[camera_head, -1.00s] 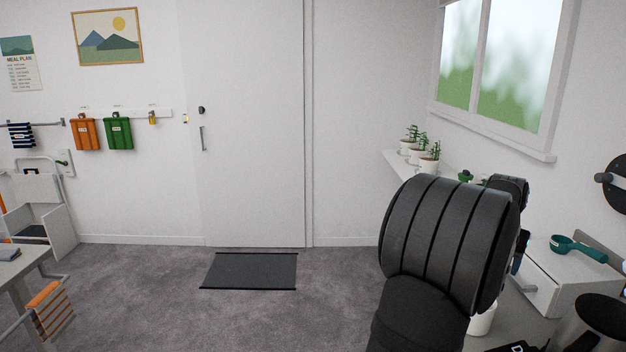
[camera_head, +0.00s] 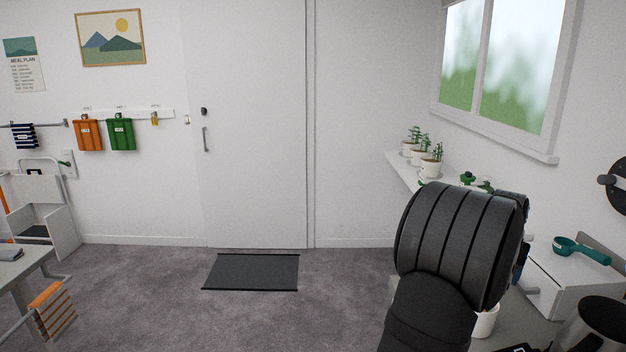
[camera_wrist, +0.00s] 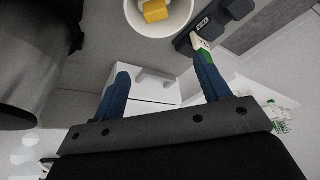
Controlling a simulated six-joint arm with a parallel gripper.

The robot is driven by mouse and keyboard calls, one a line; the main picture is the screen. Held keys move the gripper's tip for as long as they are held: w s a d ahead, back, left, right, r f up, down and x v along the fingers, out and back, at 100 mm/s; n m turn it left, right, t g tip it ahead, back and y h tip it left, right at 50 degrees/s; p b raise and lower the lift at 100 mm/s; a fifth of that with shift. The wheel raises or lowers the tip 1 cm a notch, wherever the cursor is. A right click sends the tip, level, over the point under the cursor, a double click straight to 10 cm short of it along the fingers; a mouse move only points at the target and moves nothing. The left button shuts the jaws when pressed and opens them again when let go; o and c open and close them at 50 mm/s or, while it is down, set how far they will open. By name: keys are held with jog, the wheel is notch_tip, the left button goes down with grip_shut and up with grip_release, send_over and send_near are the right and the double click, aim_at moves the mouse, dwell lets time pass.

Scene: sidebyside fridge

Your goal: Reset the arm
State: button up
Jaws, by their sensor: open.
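My arm (camera_head: 455,245) rises at the right of the head view, in front of the counter. It hides most of my gripper there. In the wrist view my gripper (camera_wrist: 160,85) shows two blue fingers spread wide apart. Nothing is between them. A white box with a grey handle (camera_wrist: 155,85) lies beyond the gap between the fingers.
A white bowl (camera_wrist: 178,22) holding a yellow block (camera_wrist: 155,11) is beyond the fingers. The white box (camera_head: 575,280) bears a teal scoop (camera_head: 580,250). Potted plants (camera_head: 431,167) stand on a shelf by the window. The floor before the door (camera_head: 255,130) is clear except a dark mat (camera_head: 250,272).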

jog(key=v, duration=1.5)
jog(key=x, duration=1.6)
jog(key=shift+s+a+f, duration=0.15)
jog(key=shift+f, duration=0.3)
notch_tip(320, 180, up, 6)
jog(key=w+a+f+n+y, duration=0.15)
jog(key=w+a+f, duration=0.25)
jog(key=a+f, duration=0.45)
jog(key=w+a+f+n, duration=0.3)
jog(key=w+a+f, duration=0.15)
jog(key=a, duration=0.75)
jog(key=s+a+f+n, duration=0.1)
jog(key=a+f, duration=0.3)
jog(key=a, duration=0.4)
jog(key=s+a+f+n+y, duration=0.1)
jog(key=a+f, duration=0.3)
jog(key=a, duration=0.4)
jog(key=s+a+f+n+t, duration=0.1)
jog(key=a+f, duration=0.3)
jog(key=a, duration=0.4)
jog(key=shift+s+a+n+y, duration=0.2)
jog(key=shift+s+n+y, duration=0.15)
jog(key=shift+s+n, duration=0.3)
jog(key=shift+s+f, duration=0.1)
